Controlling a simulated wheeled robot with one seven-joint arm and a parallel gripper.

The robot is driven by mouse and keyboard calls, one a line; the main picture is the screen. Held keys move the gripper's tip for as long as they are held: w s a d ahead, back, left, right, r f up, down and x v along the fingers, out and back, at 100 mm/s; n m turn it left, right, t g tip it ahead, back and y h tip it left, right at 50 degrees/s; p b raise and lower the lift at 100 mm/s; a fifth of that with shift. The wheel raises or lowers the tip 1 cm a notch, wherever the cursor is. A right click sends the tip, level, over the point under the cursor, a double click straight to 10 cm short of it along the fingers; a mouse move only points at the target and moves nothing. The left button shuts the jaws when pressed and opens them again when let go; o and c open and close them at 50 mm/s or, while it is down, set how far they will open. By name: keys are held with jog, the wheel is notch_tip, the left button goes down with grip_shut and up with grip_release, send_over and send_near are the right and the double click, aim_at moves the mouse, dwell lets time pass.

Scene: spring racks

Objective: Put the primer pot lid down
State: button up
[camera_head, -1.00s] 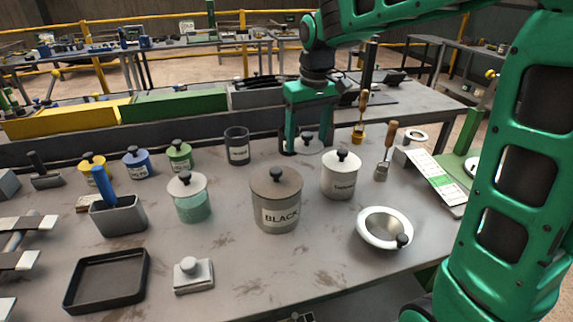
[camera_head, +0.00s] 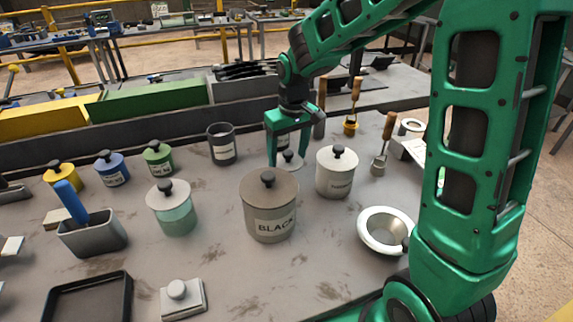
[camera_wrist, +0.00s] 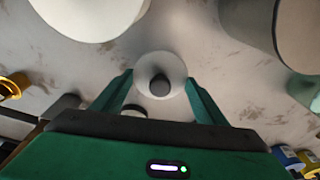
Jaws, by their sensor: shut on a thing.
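A pale round lid with a dark knob (camera_head: 289,157) is between the fingers of my gripper (camera_head: 289,150), behind the black pot and to the left of the white pot. In the wrist view the lid (camera_wrist: 160,83) sits between the two green fingertips (camera_wrist: 160,85), gripped across its width. The fingers hide part of it in the head view. It is low over the bench (camera_head: 225,245); I cannot tell whether it touches the top. A dark grey open pot (camera_head: 222,146) stands to its left, its label too small to read.
The lidded BLACK pot (camera_head: 269,208) and the white lidded pot (camera_head: 337,173) stand close in front of my gripper. Brushes (camera_head: 352,112) are to the right and behind. Bare bench lies between the dark open pot and the black pot.

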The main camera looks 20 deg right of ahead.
aim_at(288, 163)
jog(key=shift+f, duration=1.75)
jog(key=o, duration=1.1)
jog(key=shift+f, duration=0.1)
jog(key=shift+c, duration=0.2)
